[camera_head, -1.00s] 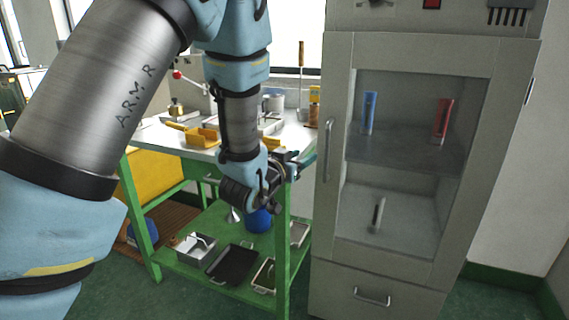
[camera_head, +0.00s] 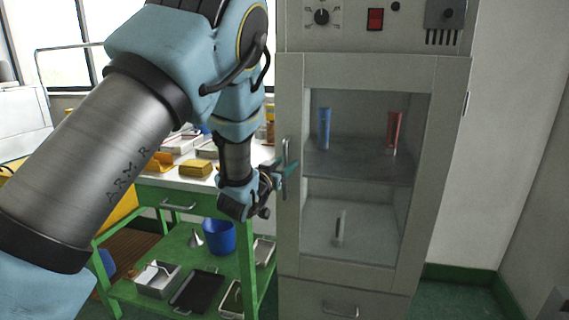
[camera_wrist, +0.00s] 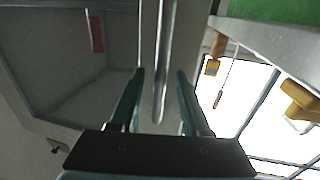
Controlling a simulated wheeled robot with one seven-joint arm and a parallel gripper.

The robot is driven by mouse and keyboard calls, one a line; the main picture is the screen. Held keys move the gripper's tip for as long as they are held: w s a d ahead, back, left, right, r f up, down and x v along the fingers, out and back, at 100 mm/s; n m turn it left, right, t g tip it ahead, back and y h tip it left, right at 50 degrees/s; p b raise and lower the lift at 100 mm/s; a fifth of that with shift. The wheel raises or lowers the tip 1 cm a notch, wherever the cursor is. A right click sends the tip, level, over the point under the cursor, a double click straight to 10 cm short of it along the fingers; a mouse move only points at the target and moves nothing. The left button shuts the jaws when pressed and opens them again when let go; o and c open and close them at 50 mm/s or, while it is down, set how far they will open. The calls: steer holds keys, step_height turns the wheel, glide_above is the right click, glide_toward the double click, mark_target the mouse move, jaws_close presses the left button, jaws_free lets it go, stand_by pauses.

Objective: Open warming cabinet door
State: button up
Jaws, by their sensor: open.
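The warming cabinet (camera_head: 290,230) stands right of centre in the head view, its glass-fronted door (camera_head: 418,170) shut. A vertical metal handle (camera_head: 287,150) is on the door's left side. My gripper (camera_head: 287,168) is at the handle's height, close to it. In the wrist view the open fingers of my gripper (camera_wrist: 160,85) point along the door front, and the handle bar (camera_wrist: 163,70) runs between them. Clear gaps show between the bar and both fingers. Through the glass I see a blue tube (camera_head: 324,128), a red tube (camera_head: 393,132) and a pale tube (camera_head: 339,228).
A green workbench (camera_head: 250,245) with yellow items and trays stands directly left of the cabinet. A blue bucket (camera_head: 219,237) is on its lower shelf. The cabinet has a drawer (camera_head: 330,300) below and a control panel (camera_head: 375,18) above. Floor shows at the lower right.

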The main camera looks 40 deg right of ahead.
steer(key=shift+d, duration=0.1)
jaws_close()
stand_by(0.3)
stand_by(1.1)
